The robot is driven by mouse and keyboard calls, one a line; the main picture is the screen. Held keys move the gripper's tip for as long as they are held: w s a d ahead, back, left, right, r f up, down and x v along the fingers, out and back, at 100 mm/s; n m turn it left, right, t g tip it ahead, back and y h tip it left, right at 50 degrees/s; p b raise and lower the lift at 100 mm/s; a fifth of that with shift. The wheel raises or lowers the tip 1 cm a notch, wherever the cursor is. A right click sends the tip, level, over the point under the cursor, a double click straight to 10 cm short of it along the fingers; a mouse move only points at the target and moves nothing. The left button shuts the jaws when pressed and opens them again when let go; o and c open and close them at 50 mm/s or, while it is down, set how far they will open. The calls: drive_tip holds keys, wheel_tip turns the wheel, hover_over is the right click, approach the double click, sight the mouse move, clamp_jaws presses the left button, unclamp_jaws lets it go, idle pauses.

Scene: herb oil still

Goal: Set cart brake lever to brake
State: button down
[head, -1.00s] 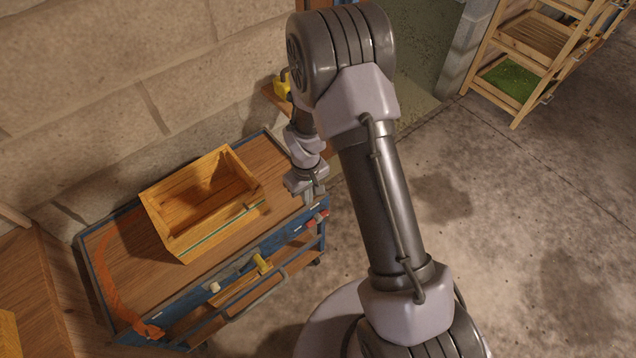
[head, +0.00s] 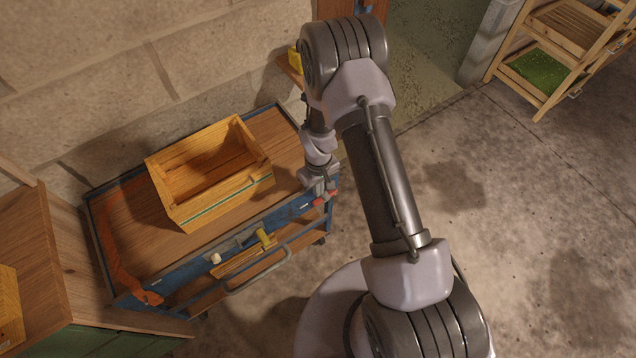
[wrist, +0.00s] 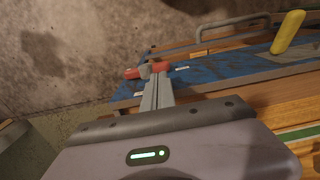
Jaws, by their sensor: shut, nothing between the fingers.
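The cart (head: 95,229) has a wooden top in a blue frame. A red handle (head: 331,194) sits at the right end of its front edge; the handle also shows in the wrist view (wrist: 161,66), with red on both sides of the fingertips. I cannot tell for sure that this is the brake lever. A yellow handle (head: 266,239) sits further left on the same front side and shows in the wrist view (wrist: 288,32). My gripper (head: 322,190) is shut and empty, pointing down at the red handle; its fingertips (wrist: 152,72) look close to it or touching. Contact is unclear.
An open wooden crate (head: 178,211) stands on the cart top. A white knob (head: 215,258) and a grey rail (head: 258,284) are on the cart's front. A wooden bench (head: 55,262) is at left, a block wall behind.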

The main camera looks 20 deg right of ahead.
sight(318, 200)
wheel_tip(318, 200, down, 5)
drive_tip(key=shift+r+b, duration=0.1)
drive_tip(key=shift+b, duration=0.65)
